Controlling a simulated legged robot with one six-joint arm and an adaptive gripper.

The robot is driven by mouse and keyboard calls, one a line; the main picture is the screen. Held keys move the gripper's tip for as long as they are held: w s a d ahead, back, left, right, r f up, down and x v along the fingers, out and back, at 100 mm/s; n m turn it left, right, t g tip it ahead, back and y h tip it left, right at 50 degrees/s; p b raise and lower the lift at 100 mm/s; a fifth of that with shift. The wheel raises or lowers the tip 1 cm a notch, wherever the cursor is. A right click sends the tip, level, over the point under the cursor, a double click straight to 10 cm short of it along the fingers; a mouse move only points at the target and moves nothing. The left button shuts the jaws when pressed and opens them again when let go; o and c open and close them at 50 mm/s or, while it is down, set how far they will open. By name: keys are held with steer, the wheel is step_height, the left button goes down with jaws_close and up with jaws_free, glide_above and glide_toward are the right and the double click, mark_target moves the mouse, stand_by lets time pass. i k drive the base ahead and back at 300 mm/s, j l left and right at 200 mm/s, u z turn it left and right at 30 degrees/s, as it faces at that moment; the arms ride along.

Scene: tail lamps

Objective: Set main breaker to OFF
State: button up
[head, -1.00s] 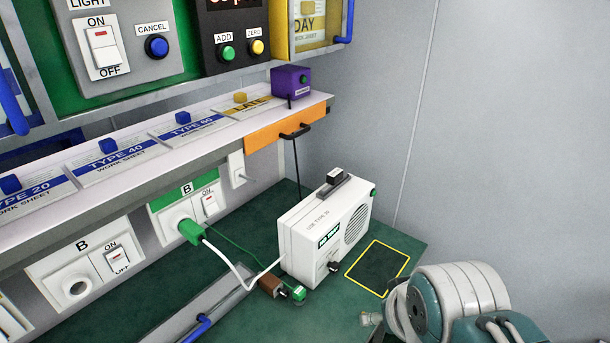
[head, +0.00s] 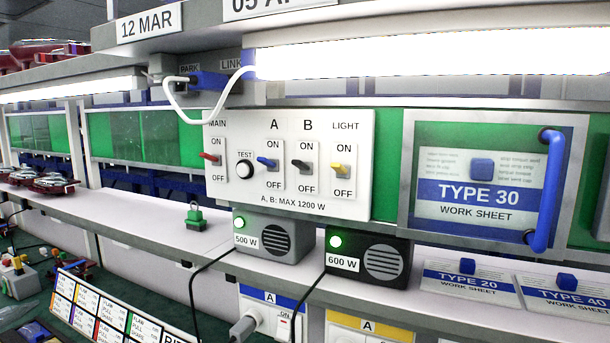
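The main breaker (head: 210,156) is a red lever at the left end of a white switch panel (head: 230,195), under the label MAIN, with ON above it and OFF below. The lever juts out toward the left. From this angle I cannot tell surely whether it is tipped up or down. My gripper is not in view.
Below the panel, a grey 500 W box (head: 290,225) and a black 600 W box (head: 343,240) stand on the shelf with green lamps lit. A green weight-like block (head: 196,215) stands left of them. A white cable (head: 186,110) loops above the panel's left end.

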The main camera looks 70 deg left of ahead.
mark_target(205, 155)
steer(key=u, duration=2.95)
steer(key=k, duration=0.55)
steer(key=k+z, duration=0.1)
steer(key=z, duration=1.1)
steer(key=i+j+z, duration=0.15)
steer(key=j, duration=0.75)
steer(key=j+z, duration=0.15)
steer(key=j, duration=0.7)
steer(key=i, duration=0.05)
